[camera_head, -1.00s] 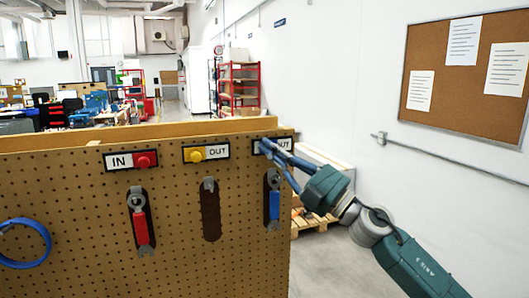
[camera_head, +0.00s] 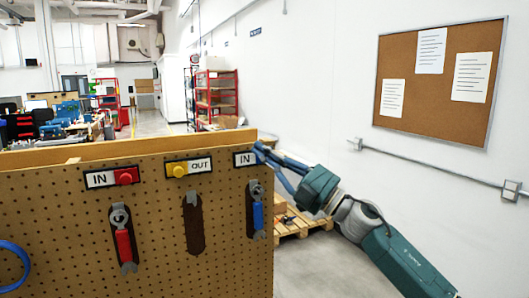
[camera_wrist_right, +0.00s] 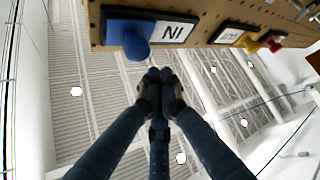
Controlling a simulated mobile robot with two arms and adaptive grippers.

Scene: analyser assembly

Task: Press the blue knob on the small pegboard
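The pegboard (camera_head: 90,225) stands at the left in the head view. The blue knob (camera_wrist_right: 136,45) shows in the right wrist view, on a blue plate beside an "IN" label. In the head view that label (camera_head: 244,159) is at the board's upper right, and my fingers hide the knob. My right gripper (camera_head: 262,153) is at the board's right top corner; in the wrist view its fingertips (camera_wrist_right: 159,76) are together, empty, just below and right of the knob in the picture. I cannot tell whether they touch the board.
A red knob (camera_head: 125,176) and a yellow knob (camera_head: 179,170) sit further left on the board. Below hang a red wrench (camera_head: 123,243) and a blue wrench (camera_head: 257,214). A wooden pallet (camera_head: 294,226) stands behind my right arm. Floor at the right is clear.

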